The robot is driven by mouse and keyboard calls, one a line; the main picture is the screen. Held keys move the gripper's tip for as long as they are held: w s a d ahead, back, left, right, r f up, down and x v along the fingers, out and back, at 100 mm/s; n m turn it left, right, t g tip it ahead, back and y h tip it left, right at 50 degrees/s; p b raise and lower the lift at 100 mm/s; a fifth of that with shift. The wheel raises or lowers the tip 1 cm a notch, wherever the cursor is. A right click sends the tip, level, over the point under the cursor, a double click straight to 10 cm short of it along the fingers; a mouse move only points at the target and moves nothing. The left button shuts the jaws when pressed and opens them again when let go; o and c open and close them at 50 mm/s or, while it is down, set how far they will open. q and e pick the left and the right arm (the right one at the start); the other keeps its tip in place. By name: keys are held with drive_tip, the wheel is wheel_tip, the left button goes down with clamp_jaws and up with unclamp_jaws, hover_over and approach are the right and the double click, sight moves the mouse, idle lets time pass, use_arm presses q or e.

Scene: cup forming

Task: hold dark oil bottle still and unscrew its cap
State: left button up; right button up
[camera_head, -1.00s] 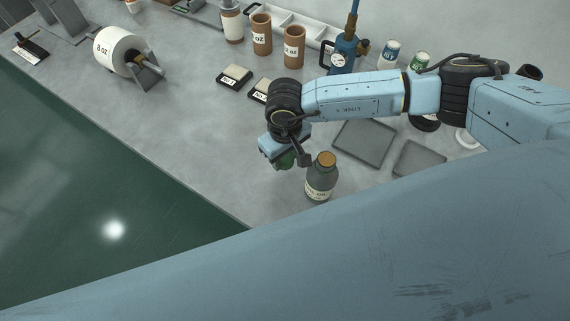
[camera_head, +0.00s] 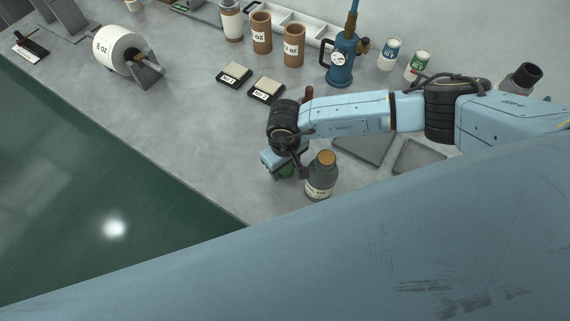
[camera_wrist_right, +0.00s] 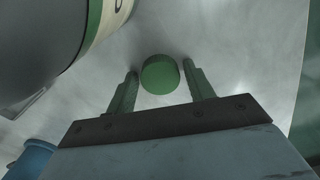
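The dark oil bottle (camera_head: 322,178) stands upright on the grey bench in the head view, with a pale label and a brown round top. Its dark side and cream label also fill the upper left of the right wrist view (camera_wrist_right: 40,40). My right gripper (camera_head: 282,172) is low over the bench, just left of the bottle. In the right wrist view its two green fingers (camera_wrist_right: 160,85) are apart, one on each side of a round green cap (camera_wrist_right: 160,74). Narrow gaps show beside the cap, which appears to be at bench level. My left gripper is not in view.
Two grey trays (camera_head: 420,156) lie right of the bottle, partly behind my right arm.

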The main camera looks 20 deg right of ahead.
drive_tip(key=shift+o, duration=0.6)
drive_tip(key=shift+r, duration=0.2)
wheel_tip(320, 180, up, 12)
drive_tip(key=b, duration=0.1)
